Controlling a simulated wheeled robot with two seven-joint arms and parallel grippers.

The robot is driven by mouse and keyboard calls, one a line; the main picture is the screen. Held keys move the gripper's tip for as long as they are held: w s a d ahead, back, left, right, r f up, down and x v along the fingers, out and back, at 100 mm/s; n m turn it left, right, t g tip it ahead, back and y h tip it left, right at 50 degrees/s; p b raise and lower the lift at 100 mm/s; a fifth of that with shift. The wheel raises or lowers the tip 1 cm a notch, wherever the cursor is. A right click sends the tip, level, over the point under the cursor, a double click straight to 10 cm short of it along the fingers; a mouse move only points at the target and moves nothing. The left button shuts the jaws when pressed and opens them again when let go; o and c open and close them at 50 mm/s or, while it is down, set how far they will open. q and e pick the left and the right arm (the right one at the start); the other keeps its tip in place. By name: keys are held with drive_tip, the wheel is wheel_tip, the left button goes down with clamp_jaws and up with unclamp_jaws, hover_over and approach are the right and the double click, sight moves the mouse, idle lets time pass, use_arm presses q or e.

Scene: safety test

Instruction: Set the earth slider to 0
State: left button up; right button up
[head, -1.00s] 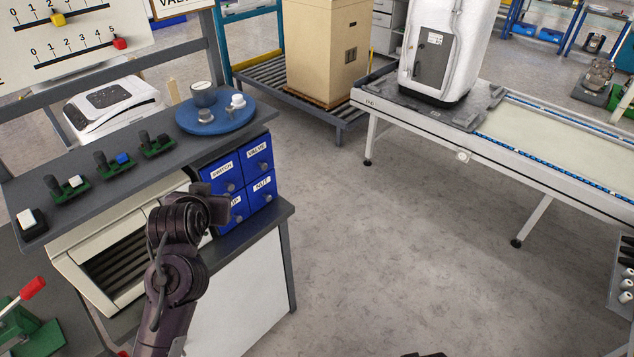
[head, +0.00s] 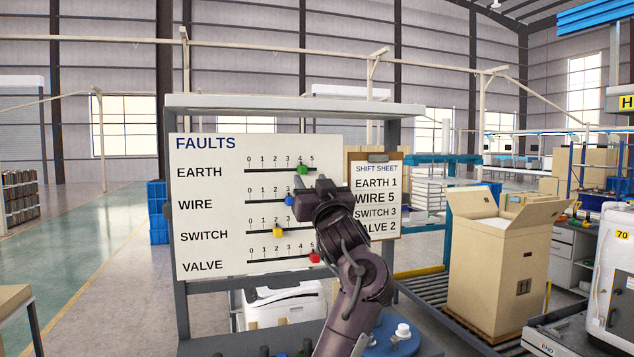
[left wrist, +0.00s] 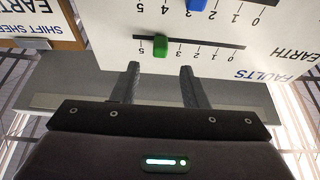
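The white FAULTS board (head: 210,150) stands upright ahead. The green earth slider (head: 302,169) sits at about 4 on the top scale, EARTH. In the left wrist view the green slider (left wrist: 161,47) appears upside down on its black track, just beyond the fingertips. My left gripper (head: 312,186) is in front of the board, just below the green slider. In the wrist view the left gripper (left wrist: 160,72) has its two fingers apart, with nothing between them. They line up on either side of the slider but look short of it. My right gripper is out of view.
Below are the blue wire slider (head: 289,201), partly covered by my gripper, the yellow switch slider (head: 277,232) at 2 and the red valve slider (head: 315,257) at 5. A shift sheet clipboard (head: 376,160) hangs right of the board, partly behind my arm.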

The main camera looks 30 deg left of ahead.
sight(304, 170)
use_arm(q)
drive_tip(key=p+x, duration=0.3)
drive_tip(key=x, duration=0.3)
drive_tip(key=shift+c, duration=0.4)
clamp_jaws()
